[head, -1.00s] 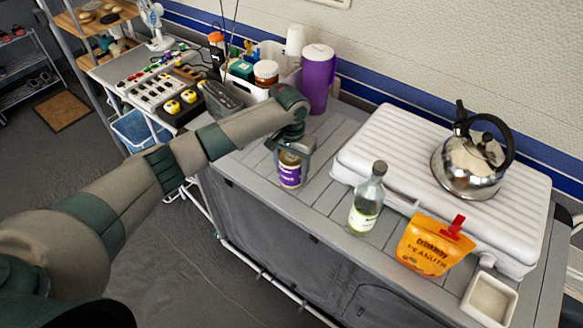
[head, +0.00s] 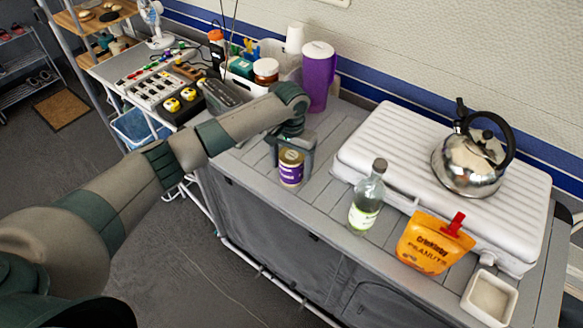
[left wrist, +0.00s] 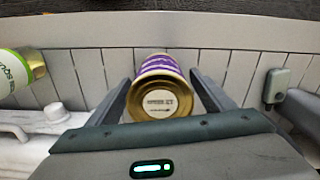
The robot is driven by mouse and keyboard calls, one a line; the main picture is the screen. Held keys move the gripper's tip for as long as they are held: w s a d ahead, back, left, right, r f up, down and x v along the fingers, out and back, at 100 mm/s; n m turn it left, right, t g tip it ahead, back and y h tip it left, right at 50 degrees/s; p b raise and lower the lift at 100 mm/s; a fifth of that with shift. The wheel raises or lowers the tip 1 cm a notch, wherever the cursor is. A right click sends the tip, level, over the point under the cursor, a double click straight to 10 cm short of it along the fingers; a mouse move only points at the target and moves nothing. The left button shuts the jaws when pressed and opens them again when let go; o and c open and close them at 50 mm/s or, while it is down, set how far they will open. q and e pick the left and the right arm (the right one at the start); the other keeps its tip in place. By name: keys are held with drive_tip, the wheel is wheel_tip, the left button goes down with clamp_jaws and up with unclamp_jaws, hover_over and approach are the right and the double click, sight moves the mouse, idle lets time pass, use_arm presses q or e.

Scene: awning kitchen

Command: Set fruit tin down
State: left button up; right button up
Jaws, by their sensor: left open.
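The fruit tin (head: 290,168), purple with a gold rim, stands upright on the slatted grey counter top (head: 322,200) near its front edge. My left gripper (head: 291,146) is open just behind the tin in the head view. In the left wrist view the tin's round printed end (left wrist: 160,103) shows between the two spread fingers (left wrist: 163,88), with a visible gap on each side near the tips. My right gripper is in neither view.
A glass bottle (head: 367,198) and an orange peanut pouch (head: 435,245) stand to the right of the tin. A white ridged case (head: 395,150) carries a kettle (head: 470,165). A purple tumbler (head: 318,80) stands behind my gripper. Bare counter lies between tin and bottle.

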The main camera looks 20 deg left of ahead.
use_arm(q)
wheel_tip(320, 180, up, 11)
drive_tip(key=shift+r+b, duration=0.1)
drive_tip(key=shift+b, duration=1)
idle(1.2)
